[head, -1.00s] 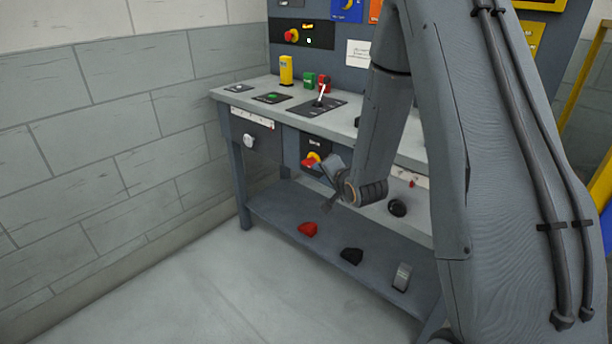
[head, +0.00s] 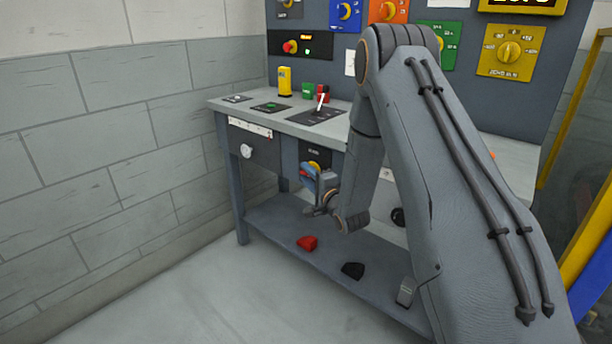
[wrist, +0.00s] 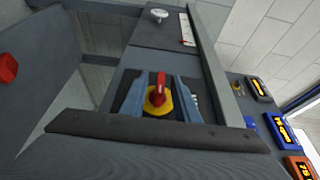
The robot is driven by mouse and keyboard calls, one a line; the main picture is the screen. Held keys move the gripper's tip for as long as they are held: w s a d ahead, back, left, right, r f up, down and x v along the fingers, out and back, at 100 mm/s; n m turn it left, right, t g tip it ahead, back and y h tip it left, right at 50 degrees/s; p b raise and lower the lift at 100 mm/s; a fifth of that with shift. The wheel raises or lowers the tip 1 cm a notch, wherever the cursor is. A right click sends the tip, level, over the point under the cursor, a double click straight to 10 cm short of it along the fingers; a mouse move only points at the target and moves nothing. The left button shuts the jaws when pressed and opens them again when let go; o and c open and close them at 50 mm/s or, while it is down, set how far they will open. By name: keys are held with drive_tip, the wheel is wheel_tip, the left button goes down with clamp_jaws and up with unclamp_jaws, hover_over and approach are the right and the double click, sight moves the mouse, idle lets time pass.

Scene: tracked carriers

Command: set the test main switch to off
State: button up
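A rotary switch with a red handle on a yellow round base (wrist: 158,98) sits on a dark panel in the bench front. In the wrist view its handle points to the top of the picture. In the head view my gripper mostly covers it, and a bit of yellow (head: 316,165) shows. Its label is too small to read. My gripper (wrist: 160,86) is open, with one blue-grey finger on each side of the red handle. I cannot tell whether the fingers touch it. In the head view my gripper (head: 309,184) is right at that panel.
Another red-and-yellow switch (head: 290,47) is on the back panel. The bench top carries a yellow block (head: 284,81) and a lever plate (head: 316,115). A white knob (head: 246,151) is on the left front. The lower shelf (head: 275,222) holds a red piece (head: 307,243) and a black piece (head: 353,270).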

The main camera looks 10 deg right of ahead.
drive_tip(key=shift+w+a, duration=0.1)
drive_tip(key=shift+w, duration=0.2)
clamp_jaws()
